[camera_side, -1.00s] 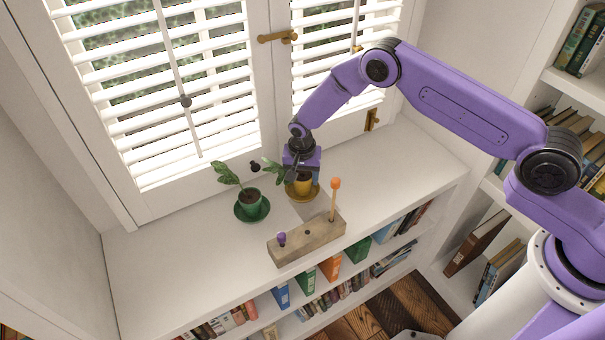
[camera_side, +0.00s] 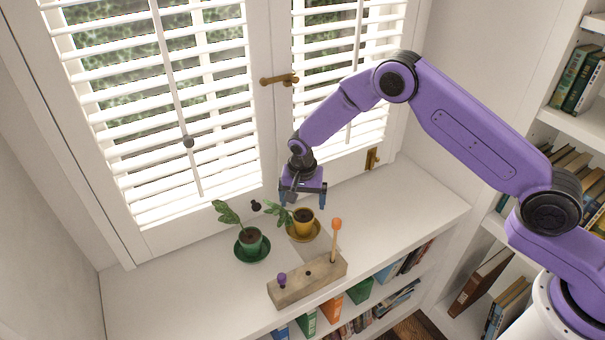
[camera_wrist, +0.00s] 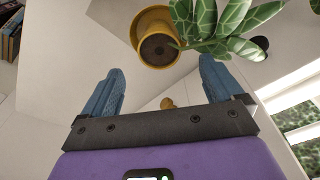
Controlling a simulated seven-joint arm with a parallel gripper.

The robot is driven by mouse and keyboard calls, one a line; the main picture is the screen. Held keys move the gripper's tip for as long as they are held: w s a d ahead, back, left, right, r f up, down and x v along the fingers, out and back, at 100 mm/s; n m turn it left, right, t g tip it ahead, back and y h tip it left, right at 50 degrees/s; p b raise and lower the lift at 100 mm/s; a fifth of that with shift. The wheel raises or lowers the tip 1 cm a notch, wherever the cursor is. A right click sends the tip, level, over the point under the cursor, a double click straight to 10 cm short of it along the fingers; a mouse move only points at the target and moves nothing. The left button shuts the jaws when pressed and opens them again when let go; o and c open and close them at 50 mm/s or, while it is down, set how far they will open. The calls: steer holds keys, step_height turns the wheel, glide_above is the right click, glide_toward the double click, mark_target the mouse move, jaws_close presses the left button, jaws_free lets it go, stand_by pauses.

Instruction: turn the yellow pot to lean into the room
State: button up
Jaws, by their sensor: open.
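The yellow pot (camera_side: 303,222) stands upright on a yellow saucer (camera_side: 318,235) on the white shelf top. Its leafy plant (camera_side: 281,216) leans to the left in the side view, toward the green pot's side. My gripper (camera_side: 303,202) is above the yellow pot, open and empty, with its fingers apart. In the wrist view the yellow pot (camera_wrist: 158,52) lies just beyond the fingertips, roughly between them, and its leaves (camera_wrist: 222,25) spread to the right, over toward the window side. I cannot see either finger touching the pot.
A green pot (camera_side: 250,239) with a plant stands to the left on a green saucer. A wooden block (camera_side: 308,283) in front holds an orange-topped stick (camera_side: 335,240) and a purple knob (camera_side: 282,279). A shuttered window (camera_side: 170,100) stands behind. The shelf top is clear at far left and right.

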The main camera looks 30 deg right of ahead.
mark_target(302, 222)
steer(key=s+r+n, duration=0.2)
steer(key=s+r, duration=0.2)
steer(key=r, duration=0.4)
steer(key=s+r+n, duration=0.2)
steer(key=s+r, duration=0.3)
steer(key=r, duration=0.3)
steer(key=s+d+r+n, duration=0.2)
steer(key=s+n, duration=0.1)
steer(key=s, duration=0.3)
steer(key=s+d+r+n, duration=0.2)
steer(key=s+n, duration=0.1)
steer(key=s, duration=0.4)
steer(key=s+d+r+n+y, duration=0.1)
steer(key=s+d+r+n, duration=0.1)
steer(key=s, duration=0.4)
steer(key=shift+s+d+r+n+g, duration=0.3)
steer(key=shift+d+r+n, duration=0.15)
steer(key=shift+n, duration=0.55)
steer(key=s+d+n, duration=0.2)
steer(key=s, duration=0.1)
steer(key=s+d+n, duration=0.2)
steer(key=s+d, duration=0.1)
steer(key=s, duration=0.1)
steer(key=s+d+n, duration=0.1)
steer(key=s+d, duration=0.1)
steer(key=s, duration=0.2)
steer(key=shift+s+d+n, duration=0.2)
steer(key=shift+d+n, duration=0.15)
steer(key=shift+n, duration=0.05)
steer(key=shift+c, duration=0.2)
